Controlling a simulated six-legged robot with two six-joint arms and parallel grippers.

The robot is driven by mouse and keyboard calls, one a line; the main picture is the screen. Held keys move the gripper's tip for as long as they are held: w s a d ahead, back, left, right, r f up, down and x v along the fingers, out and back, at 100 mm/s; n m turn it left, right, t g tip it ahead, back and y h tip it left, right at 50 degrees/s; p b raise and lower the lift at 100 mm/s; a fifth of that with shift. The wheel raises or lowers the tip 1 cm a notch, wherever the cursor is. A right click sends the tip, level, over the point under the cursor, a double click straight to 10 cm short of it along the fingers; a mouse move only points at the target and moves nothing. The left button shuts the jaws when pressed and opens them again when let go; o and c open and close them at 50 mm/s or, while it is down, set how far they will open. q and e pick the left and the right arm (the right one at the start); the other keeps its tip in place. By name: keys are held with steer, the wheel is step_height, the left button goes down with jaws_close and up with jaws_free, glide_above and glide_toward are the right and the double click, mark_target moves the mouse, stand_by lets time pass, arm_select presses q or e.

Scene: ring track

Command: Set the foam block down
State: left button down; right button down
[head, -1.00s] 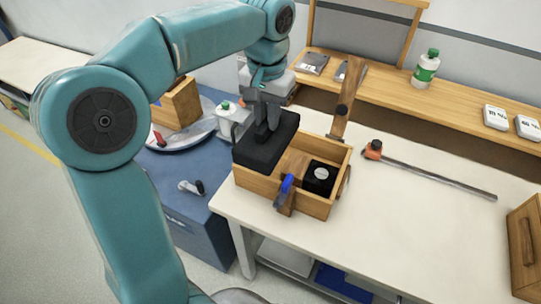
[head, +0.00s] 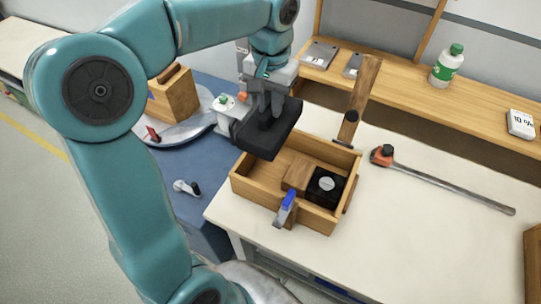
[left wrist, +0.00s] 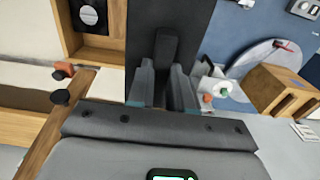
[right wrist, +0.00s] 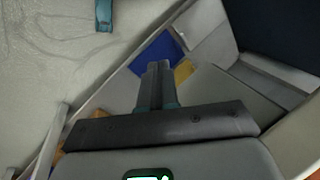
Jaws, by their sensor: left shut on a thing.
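The foam block is a dark, flat block (head: 262,140) with a raised grip on top. My left gripper (head: 268,108) is shut on that grip and holds the block tilted over the back left corner of a wooden box (head: 258,190). Whether the block touches the box rim I cannot tell. In the left wrist view the block (left wrist: 195,25) extends beyond my left fingers (left wrist: 165,80). My right gripper (right wrist: 155,88) shows only in the right wrist view, its fingers together with nothing visible between them.
The box holds a wooden piece (head: 297,175) and a black block (head: 326,188); a blue-handled clamp (head: 286,208) sits on its front wall. A long bar clamp (head: 440,180) lies on the white table (head: 420,235). A blue cabinet (head: 190,165) stands left.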

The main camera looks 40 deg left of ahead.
arm_select(q)
steer(key=shift+s+f, duration=0.15)
steer(key=shift+f, duration=8.3)
steer(key=shift+f+b, duration=0.1)
steer(key=shift+b, duration=0.25)
steer(key=c, duration=1.4)
jaws_free()
steer(key=shift+f, duration=0.1)
steer(key=shift+c, duration=0.2)
steer(key=o, duration=0.4)
